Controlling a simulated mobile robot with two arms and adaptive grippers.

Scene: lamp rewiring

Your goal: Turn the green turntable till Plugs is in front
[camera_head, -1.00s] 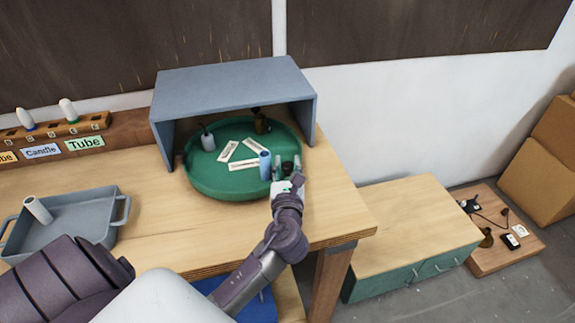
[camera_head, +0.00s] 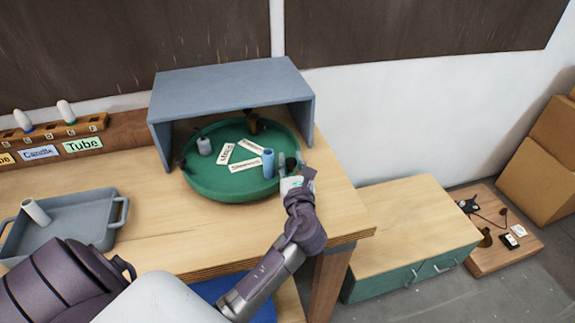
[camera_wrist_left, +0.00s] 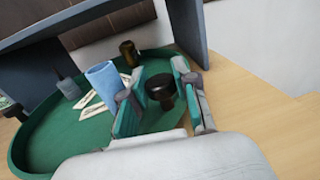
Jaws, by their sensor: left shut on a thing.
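The green turntable (camera_head: 225,188) stands on the wooden table, partly under a grey-blue shelf. White labels (camera_head: 245,166) lie flat on it, one toward the front; their words are too small to read surely. A blue cylinder (camera_head: 268,163), a grey bottle (camera_head: 204,146) and a brown item (camera_head: 253,125) stand on it. One dark knob (camera_head: 181,163) shows at its left edge. My left gripper (camera_head: 292,172) is at the right edge, its fingers shut around another dark knob (camera_wrist_left: 160,88), which shows between them in the wrist view. My right gripper is not in view.
The shelf cover (camera_head: 235,83) has side walls (camera_head: 309,125) close to the turntable, the right one just behind my gripper. A grey tray (camera_head: 90,235) with a white tube stands at left. Bare tabletop lies in front of the turntable.

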